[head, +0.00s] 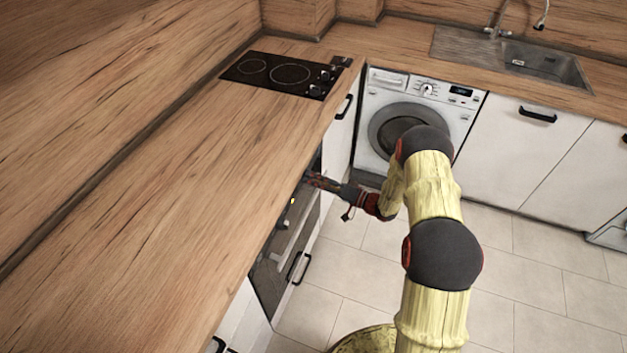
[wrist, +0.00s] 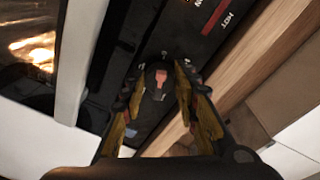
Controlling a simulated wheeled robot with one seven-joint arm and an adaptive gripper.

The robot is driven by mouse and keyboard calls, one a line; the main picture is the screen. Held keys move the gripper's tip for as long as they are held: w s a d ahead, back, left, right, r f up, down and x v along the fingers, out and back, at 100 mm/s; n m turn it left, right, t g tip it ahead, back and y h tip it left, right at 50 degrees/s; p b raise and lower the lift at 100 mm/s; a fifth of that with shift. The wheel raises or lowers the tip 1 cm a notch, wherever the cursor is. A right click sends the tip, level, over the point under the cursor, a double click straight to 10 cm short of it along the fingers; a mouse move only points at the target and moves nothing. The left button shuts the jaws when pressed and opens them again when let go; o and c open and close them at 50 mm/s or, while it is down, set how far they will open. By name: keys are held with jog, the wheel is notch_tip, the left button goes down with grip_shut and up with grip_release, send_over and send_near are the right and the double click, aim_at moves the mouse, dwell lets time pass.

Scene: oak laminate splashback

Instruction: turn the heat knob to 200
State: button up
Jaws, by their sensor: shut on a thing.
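The oven (head: 285,235) is built under the worktop on the left, its dark control panel near the worktop edge. In the wrist view a round dark knob with a reddish pointer (wrist: 161,77) sits on the black panel (wrist: 200,40), between my fingers. I take it as the heat knob. My gripper (head: 312,178) reaches the panel from the right and is shut on the knob, one finger on each side. The knob is hidden in the head view. Printed marks, including "HOT", show on the panel; a 200 mark cannot be made out.
The wooden worktop (head: 190,180) overhangs close above the panel. The oven handle (head: 292,222) is just below my gripper. A black hob (head: 283,74), a washing machine (head: 415,115) and a sink (head: 540,65) are farther back. The tiled floor (head: 520,275) on the right is clear.

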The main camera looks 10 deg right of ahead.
jog(key=c, duration=0.5)
